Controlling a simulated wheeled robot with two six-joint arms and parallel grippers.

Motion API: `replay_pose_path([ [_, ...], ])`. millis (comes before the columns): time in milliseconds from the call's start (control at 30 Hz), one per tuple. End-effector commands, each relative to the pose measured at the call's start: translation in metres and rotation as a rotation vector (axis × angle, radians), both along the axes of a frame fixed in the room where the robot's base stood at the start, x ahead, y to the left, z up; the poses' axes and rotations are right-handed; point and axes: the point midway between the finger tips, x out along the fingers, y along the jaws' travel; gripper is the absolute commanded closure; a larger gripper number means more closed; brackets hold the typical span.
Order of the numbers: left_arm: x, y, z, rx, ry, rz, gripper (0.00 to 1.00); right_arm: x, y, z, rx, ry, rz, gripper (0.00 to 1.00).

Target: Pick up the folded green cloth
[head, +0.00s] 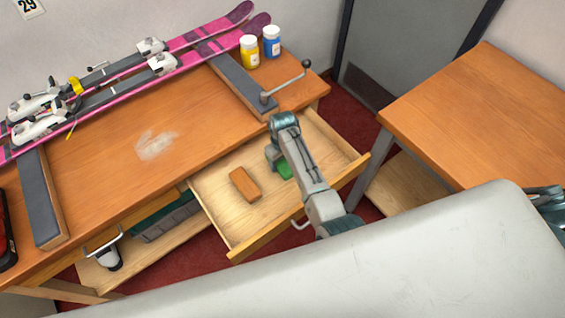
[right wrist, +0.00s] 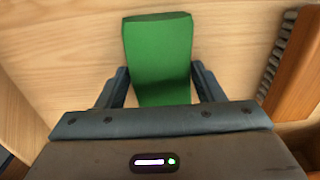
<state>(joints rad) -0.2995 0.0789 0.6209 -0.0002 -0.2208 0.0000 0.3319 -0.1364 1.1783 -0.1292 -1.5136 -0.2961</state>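The folded green cloth (head: 285,170) lies in the open drawer, partly hidden by my right arm in the head view. In the right wrist view the cloth (right wrist: 158,60) is a thick green block, its near end hidden by the gripper body. My right gripper (head: 276,160) reaches down into the drawer at the cloth. In the right wrist view its two fingers (right wrist: 159,80) stand apart, one on each side of the cloth, with narrow gaps showing near the finger bases. Whether the tips touch the cloth cannot be told.
The open drawer (head: 222,214) also holds a brown brush-like block (head: 245,184), with bristles in the right wrist view (right wrist: 296,75). Pink skis (head: 205,35), a yellow jar (head: 249,51) and a blue jar (head: 271,42) are on the bench (head: 100,125). Another table (head: 480,115) stands right.

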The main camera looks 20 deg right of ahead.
Motion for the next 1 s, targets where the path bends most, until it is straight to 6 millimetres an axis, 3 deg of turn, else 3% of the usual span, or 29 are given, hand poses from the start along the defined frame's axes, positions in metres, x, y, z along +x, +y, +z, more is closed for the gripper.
replay_pose_path([
  [33, 0.000, 0.000, 0.000, 0.000, 0.000, 0.000, 0.76, 0.000, 0.000, 0.000, 0.000, 0.000, 0.000, 0.50],
  [100, 0.000, 0.000, 0.000, 0.000, 0.000, 0.000, 0.76, 0.000, 0.000, 0.000, 0.000, 0.000, 0.000, 0.61],
  [467, 0.000, 0.000, -0.002, 0.000, 0.000, 0.000, 0.76, 0.001, 0.001, 0.010, 0.001, -0.003, 0.000, 0.61],
  [800, -0.001, 0.000, -0.012, 0.000, 0.000, 0.000, 0.76, 0.001, 0.000, 0.074, 0.000, -0.004, 0.000, 0.61],
  [1000, -0.001, 0.000, -0.015, 0.000, 0.000, 0.000, 0.76, 0.001, 0.000, 0.097, 0.000, -0.003, 0.000, 0.61],
])
